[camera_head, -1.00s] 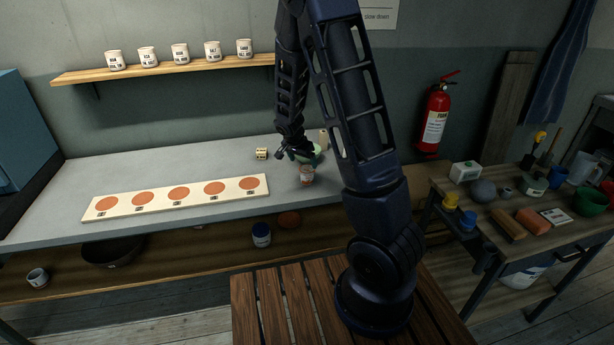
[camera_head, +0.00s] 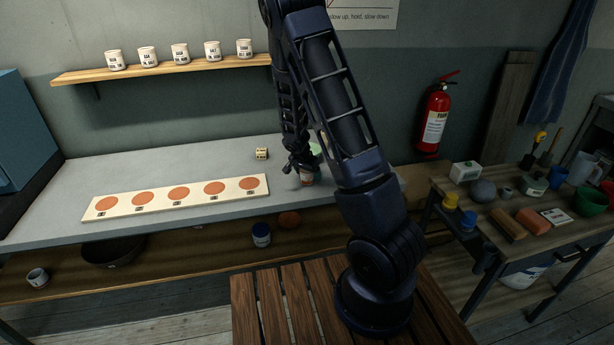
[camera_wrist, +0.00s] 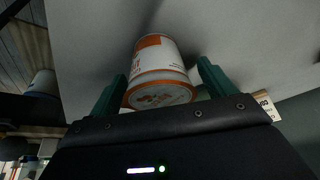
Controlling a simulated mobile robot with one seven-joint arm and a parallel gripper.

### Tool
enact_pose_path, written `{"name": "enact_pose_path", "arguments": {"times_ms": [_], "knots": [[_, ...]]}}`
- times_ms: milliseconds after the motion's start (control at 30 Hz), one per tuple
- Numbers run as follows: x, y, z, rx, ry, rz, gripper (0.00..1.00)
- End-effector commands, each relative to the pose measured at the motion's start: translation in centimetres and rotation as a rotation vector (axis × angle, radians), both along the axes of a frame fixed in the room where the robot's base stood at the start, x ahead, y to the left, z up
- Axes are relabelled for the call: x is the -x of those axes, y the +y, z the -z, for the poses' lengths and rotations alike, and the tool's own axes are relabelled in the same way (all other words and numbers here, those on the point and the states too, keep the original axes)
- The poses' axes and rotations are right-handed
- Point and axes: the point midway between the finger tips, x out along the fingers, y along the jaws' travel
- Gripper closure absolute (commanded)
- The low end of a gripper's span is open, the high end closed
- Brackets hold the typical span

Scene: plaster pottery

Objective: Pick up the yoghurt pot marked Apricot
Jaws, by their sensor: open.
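A small white pot with orange bands (camera_wrist: 160,62) stands between the two green fingers of my gripper (camera_wrist: 158,92) in the wrist view. The fingers are open, one on each side of it, with a gap visible at the left and right. Its lid, with orange marks, faces the camera; I cannot read its label. In the head view the pot (camera_head: 307,178) is on the grey counter (camera_head: 200,160), partly hidden by my gripper (camera_head: 298,172), which is right at it from above and behind.
A pale board with several orange discs (camera_head: 150,201) lies on the counter to the left. A small yellowish block (camera_head: 262,154) sits behind. A green item (camera_head: 315,149) is partly hidden behind my arm. Several white pots (camera_head: 180,53) stand on the wall shelf.

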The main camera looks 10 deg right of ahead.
Motion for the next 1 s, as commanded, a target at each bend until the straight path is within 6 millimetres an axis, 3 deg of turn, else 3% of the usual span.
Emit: {"name": "enact_pose_path", "arguments": {"times_ms": [233,500,833,1000], "knots": [[-0.1,0.0,0.1,-0.001,-0.001,0.001,0.17],[-0.1,0.0,0.1,-0.001,-0.001,0.001,0.65],[-0.1,0.0,-0.3,-0.001,-0.002,0.0,0.66],[-0.1,0.0,-1.9,-0.003,-0.004,0.001,0.66]]}}
